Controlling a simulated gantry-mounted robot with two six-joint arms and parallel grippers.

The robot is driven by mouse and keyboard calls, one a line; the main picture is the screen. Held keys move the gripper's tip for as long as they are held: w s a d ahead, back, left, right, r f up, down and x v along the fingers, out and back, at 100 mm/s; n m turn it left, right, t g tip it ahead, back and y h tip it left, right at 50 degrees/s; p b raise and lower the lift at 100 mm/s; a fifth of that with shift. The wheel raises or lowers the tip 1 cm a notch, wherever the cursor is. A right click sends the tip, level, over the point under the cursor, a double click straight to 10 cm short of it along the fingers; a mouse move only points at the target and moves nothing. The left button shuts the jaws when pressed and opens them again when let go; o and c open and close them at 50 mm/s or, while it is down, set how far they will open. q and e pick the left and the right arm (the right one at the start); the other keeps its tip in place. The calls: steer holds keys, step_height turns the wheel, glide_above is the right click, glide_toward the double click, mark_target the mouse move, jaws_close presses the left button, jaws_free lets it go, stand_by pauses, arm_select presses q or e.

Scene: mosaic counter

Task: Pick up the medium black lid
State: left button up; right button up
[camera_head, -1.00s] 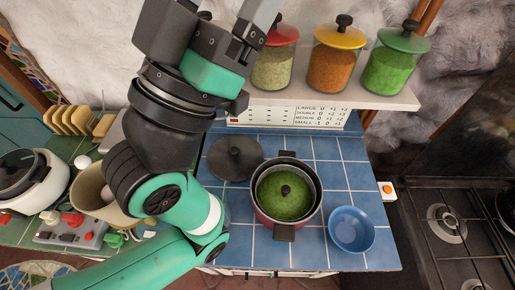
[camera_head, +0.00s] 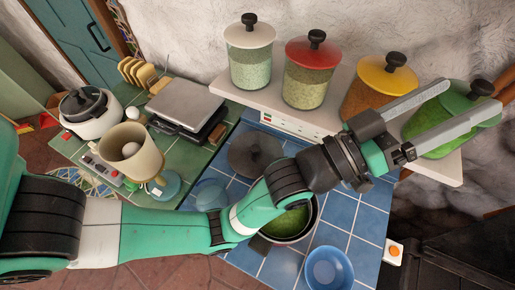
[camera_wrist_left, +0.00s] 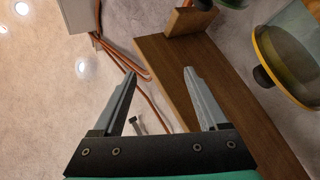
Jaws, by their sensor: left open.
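A round black lid (camera_head: 255,152) with a dark knob lies on the blue tiled counter (camera_head: 365,220), beside a pot (camera_head: 288,226) with green inside. My left arm crosses in front of the pot and hides much of it. My left gripper (camera_head: 473,95) is open and empty, far to the right of the lid, with its fingers in front of the green-lidded jar (camera_head: 452,140). I cannot tell whether they touch it. The left wrist view shows the open fingers (camera_wrist_left: 160,72) with nothing between them; the black lid is not in that view. My right gripper is not in view.
A shelf (camera_head: 440,172) holds several lidded jars, including a red-lidded one (camera_head: 311,75) and a yellow-lidded one (camera_head: 378,90). A blue bowl (camera_head: 329,268) stands at the counter's front.

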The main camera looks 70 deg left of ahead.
arm_select(q)
steer(key=d+f+n+g+p, duration=0.1)
steer(key=d+f+g+p, duration=0.15)
steer(key=f, duration=0.65)
steer(key=d+f+n+g+p, duration=0.1)
steer(key=d+f+g+p, duration=0.15)
steer(key=f, duration=0.75)
steer(key=a+f+m+g+p, duration=0.1)
steer(key=a+f+m+p, duration=0.2)
steer(key=a, duration=0.2)
steer(key=m+g+y+p, duration=0.5)
steer(key=m+g+p, duration=0.75)
steer(key=m, duration=2.25)
glide_toward(253, 149)
steer(key=f, duration=0.2)
steer(key=f+t+p, duration=0.1)
steer(key=shift+w+a+f, duration=0.2)
steer(key=shift+w+a, duration=0.05)
steer(key=shift+w, duration=0.1)
steer(key=shift+w+a+f+b, duration=0.1)
steer(key=shift+w+f+b, duration=0.1)
steer(key=shift+w+b, duration=0.1)
steer(key=shift+w, duration=0.1)
